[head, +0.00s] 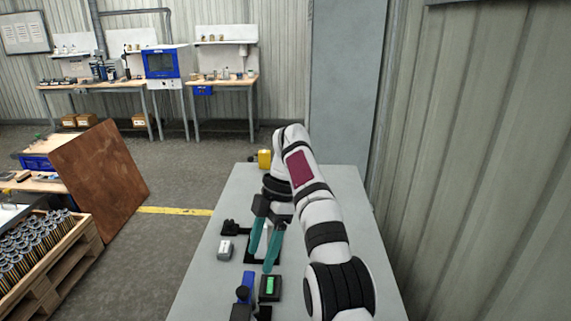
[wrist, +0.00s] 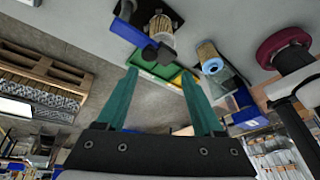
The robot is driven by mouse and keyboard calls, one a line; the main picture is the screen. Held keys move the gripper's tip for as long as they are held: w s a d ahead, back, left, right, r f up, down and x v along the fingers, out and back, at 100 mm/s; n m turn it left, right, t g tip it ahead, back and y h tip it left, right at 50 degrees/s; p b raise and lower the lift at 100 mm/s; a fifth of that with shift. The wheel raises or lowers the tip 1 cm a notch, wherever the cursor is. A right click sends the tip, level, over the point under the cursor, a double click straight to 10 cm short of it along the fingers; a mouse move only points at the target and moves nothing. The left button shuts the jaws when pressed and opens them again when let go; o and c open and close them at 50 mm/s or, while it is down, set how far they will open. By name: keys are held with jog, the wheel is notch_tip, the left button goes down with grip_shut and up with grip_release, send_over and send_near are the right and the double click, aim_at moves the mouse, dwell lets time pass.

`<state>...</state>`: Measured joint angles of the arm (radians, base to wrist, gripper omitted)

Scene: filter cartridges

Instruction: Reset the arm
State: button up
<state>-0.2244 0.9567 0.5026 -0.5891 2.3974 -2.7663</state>
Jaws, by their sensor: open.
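My gripper (head: 265,245) has two teal fingers and hangs over the grey table (head: 200,290), fingers pointing toward the near side. In the wrist view my gripper (wrist: 160,95) is open, with its fingers apart and nothing between them. A filter cartridge (wrist: 208,57) with a pale, ribbed body shows beyond the right fingertip. Another cartridge (wrist: 161,28) stands in a dark fixture beyond the fingers. My white and black arm hides part of the table in the head view.
A yellow object (head: 264,159) stands at the far end. A crate of cartridges (head: 50,255) is at left. Corrugated wall at right.

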jog(key=s+d+r+m+t, duration=0.1)
jog(key=s+d+r+m, duration=0.2)
jog(key=s+d+m, duration=0.3)
jog(key=s+d+r+m, duration=0.3)
jog(key=s+m, duration=0.4)
jog(key=m, duration=0.1)
jog(key=s+d+f+m, duration=0.1)
jog(key=s+f+m, duration=0.2)
jog(key=s+m, duration=0.2)
jog(key=s+d+f+m+t, duration=0.1)
jog(key=s+d+f+m, duration=0.1)
jog(key=s+m, duration=0.3)
jog(key=s+d+f+m+h, duration=0.1)
jog(key=s+f+m, duration=0.4)
jog(key=s, duration=0.5)
jog(key=shift+s+d+m+t, duration=0.3)
jog(key=shift+d+m+t, duration=0.1)
jog(key=shift+d+m, duration=0.2)
jog(key=shift+a, duration=0.1)
